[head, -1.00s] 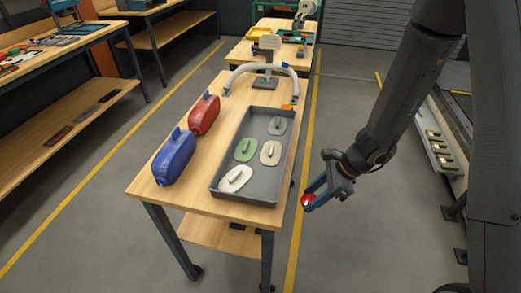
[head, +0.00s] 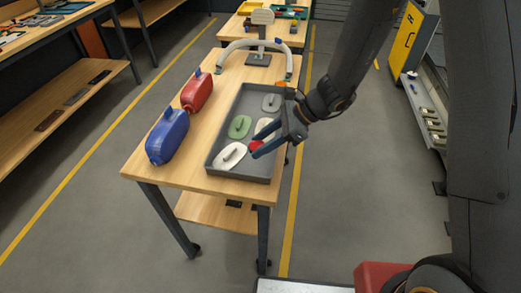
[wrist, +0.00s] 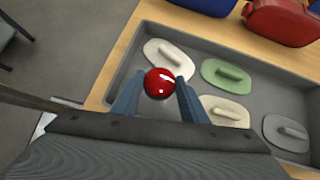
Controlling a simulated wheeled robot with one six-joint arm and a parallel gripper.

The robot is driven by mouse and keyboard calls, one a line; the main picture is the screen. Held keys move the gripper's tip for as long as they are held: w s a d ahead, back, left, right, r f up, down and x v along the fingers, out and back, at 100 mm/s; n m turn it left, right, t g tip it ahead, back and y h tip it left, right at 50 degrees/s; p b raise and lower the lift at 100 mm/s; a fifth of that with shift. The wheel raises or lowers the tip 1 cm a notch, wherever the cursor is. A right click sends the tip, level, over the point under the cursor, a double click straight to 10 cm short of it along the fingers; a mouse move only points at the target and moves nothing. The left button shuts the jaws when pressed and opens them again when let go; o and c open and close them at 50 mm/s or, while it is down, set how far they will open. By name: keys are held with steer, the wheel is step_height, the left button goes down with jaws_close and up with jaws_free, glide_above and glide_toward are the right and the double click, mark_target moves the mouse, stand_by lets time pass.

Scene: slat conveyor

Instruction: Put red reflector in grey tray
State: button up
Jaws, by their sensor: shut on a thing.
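The red reflector (head: 256,146) is a small round, shiny piece. It also shows in the wrist view (wrist: 159,83), between the two blue fingertips. My gripper (head: 262,141) is shut on it; in the wrist view the fingers (wrist: 158,92) stand on either side of it. The grey tray (head: 237,172) lies on the wooden table, and its wall also shows in the wrist view (wrist: 212,43). The reflector appears over the tray's near right part; its height above the floor of the tray is hard to tell.
The tray holds a green piece (head: 239,127), a white piece (head: 229,155), a cream piece (wrist: 225,110) and a grey piece (head: 271,102), each with a raised grip. A blue jug (head: 167,137) and a red jug (head: 197,92) stand left of the tray. A white arched pipe stands behind.

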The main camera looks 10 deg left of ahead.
steer(key=shift+f+p, duration=0.55)
steer(key=shift+f, duration=1.75)
steer(key=o, duration=1.1)
steer(key=b+v, duration=0.4)
steer(key=v, duration=0.8)
steer(key=s+d+r+n+t+h, duration=0.1)
steer(key=s+d+n+h, duration=0.3)
steer(key=d+n, duration=0.4)
steer(key=s+d+r+n+t+h, duration=0.1)
steer(key=s+d+r+n+h, duration=0.2)
steer(key=s+d+n+h, duration=0.2)
steer(key=s+d+n, duration=0.1)
steer(key=d+n, duration=0.2)
steer(key=d, duration=0.1)
steer(key=shift+d+n+t, duration=0.3)
steer(key=shift+t, duration=0.1)
steer(key=shift+r, duration=0.15)
